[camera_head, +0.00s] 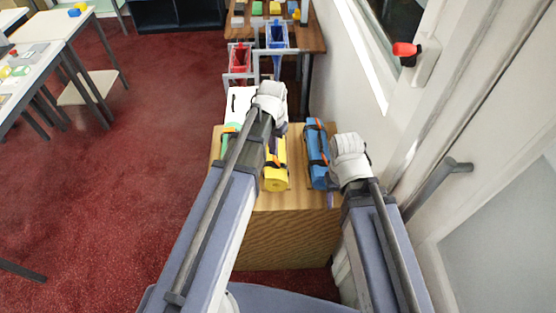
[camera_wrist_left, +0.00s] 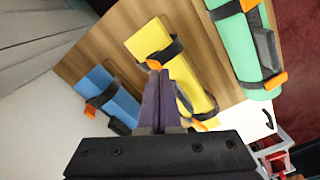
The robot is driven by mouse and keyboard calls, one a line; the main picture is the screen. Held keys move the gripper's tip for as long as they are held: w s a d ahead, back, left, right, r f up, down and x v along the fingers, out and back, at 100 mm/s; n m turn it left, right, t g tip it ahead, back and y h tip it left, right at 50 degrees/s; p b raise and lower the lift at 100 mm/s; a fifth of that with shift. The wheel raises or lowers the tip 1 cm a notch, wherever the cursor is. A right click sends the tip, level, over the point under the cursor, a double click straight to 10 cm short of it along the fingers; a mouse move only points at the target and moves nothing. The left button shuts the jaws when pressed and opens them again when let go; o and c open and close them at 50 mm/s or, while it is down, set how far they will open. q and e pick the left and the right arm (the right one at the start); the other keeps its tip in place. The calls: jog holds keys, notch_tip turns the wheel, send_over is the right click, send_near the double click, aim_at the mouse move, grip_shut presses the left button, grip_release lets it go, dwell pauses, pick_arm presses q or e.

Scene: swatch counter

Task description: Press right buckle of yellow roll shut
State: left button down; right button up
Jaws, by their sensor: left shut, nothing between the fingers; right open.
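The yellow roll (camera_head: 275,182) lies on the wooden counter, partly hidden by my left arm in the head view. In the left wrist view the yellow roll (camera_wrist_left: 186,80) shows two dark straps with orange buckle parts. One orange part (camera_wrist_left: 153,64) is at the tips of my left gripper (camera_wrist_left: 156,72); contact cannot be told. The other orange part (camera_wrist_left: 205,123) is at the lower strap. My left gripper's fingers are together and empty. In the head view my right gripper (camera_head: 331,199) is mostly hidden under its wrist, right of the blue roll; a small finger part shows.
The blue roll (camera_head: 317,158) lies right of the yellow roll, and the green roll (camera_wrist_left: 246,50) on its other side. The counter (camera_head: 290,225) stands against the wall and window at right. Red and blue bins (camera_head: 277,36) stand beyond. Red carpet is open at left.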

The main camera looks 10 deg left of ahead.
pick_arm(q)
jog(key=shift+f+b, duration=0.8)
jog(key=shift+b, duration=0.05)
jog(key=shift+r, duration=0.1)
jog(key=shift+s+a+f+b, duration=0.1)
jog(key=shift+a+f+b, duration=0.1)
jog(key=shift+f+b, duration=0.75)
jog(key=shift+a+f+b, duration=0.15)
jog(key=shift+f+b, duration=0.65)
jog(key=shift+f, duration=0.1)
jog(key=shift+r, duration=0.1)
notch_tip(320, 180, up, 8)
jog(key=p, duration=0.8)
